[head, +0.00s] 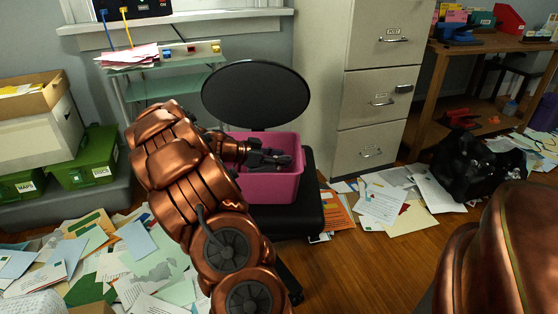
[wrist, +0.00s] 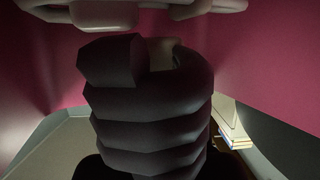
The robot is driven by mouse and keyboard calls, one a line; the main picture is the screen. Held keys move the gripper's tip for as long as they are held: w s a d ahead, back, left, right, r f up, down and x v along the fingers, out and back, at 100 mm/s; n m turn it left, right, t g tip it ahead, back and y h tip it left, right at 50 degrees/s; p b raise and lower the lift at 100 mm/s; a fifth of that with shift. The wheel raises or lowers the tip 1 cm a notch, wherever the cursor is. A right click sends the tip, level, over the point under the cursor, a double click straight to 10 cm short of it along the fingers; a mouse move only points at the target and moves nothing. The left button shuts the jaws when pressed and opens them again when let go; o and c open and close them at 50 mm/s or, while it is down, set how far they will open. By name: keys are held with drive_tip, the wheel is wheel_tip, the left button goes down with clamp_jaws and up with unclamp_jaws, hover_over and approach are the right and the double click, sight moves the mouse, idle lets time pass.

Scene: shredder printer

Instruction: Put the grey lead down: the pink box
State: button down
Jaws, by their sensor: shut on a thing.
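The pink box (head: 272,187) sits open-topped on a black stand in the middle of the head view. Its pink wall (wrist: 270,50) fills the upper part of the wrist view. My gripper (head: 266,158) reaches in over the box's left side, with its end inside the opening. It is shut on the grey lead (wrist: 150,125), a thick dark coil that fills the middle of the wrist view. In the head view the lead cannot be told apart from the dark fingers. Whether the coil touches the box floor cannot be told.
A black round disc (head: 256,92) stands upright behind the box. A filing cabinet (head: 375,95) is at the right. Green crates (head: 90,158) are at the left. Papers (head: 150,265) litter the floor, and a black bag (head: 475,165) lies far right.

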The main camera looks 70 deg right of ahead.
drive_tip(key=shift+f+b, duration=0.1)
drive_tip(key=shift+b, duration=0.2)
drive_tip(key=c, duration=0.7)
unclamp_jaws()
drive_tip(key=shift+o, duration=0.2)
drive_tip(key=shift+r+p, duration=0.3)
drive_tip(key=shift+p, duration=0.1)
drive_tip(key=p+v, duration=0.2)
drive_tip(key=v, duration=0.5)
drive_tip(key=shift+w+a, duration=0.2)
drive_tip(key=shift+w, duration=0.05)
